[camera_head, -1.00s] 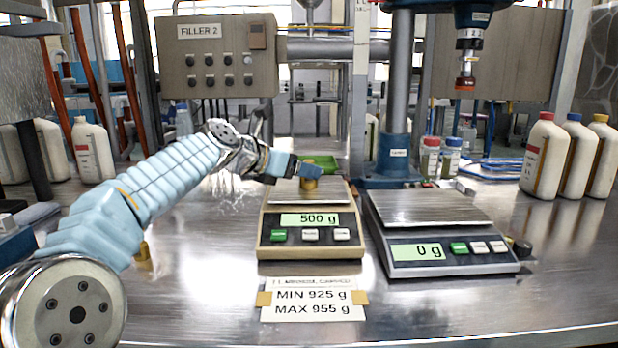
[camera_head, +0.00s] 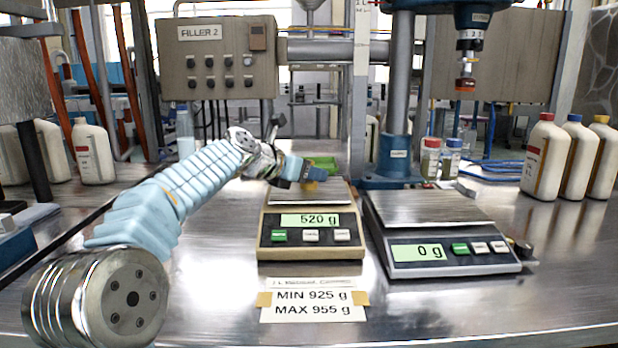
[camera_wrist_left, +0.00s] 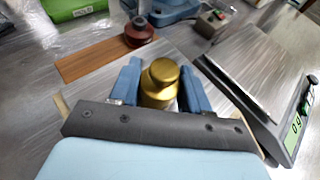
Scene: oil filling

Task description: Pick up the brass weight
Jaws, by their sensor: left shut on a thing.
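The brass weight (camera_wrist_left: 160,84) stands between the blue fingers of my left gripper (camera_wrist_left: 162,88) in the left wrist view. In the head view my left gripper (camera_head: 310,178) is over the pan of the left scale (camera_head: 312,238), and only a bit of the brass weight (camera_head: 310,186) shows below the fingers. The gripper is shut on the weight. The left scale reads 520 g, so the weight appears to rest on its pan. My right gripper is not in view.
The right scale (camera_head: 440,245) reads 0 g and its pan is empty. A green item (camera_head: 322,162) lies behind the left scale. A limit card (camera_head: 313,305) lies in front. Several white bottles (camera_head: 545,155) stand at the right, and two small jars (camera_head: 430,157) stand behind.

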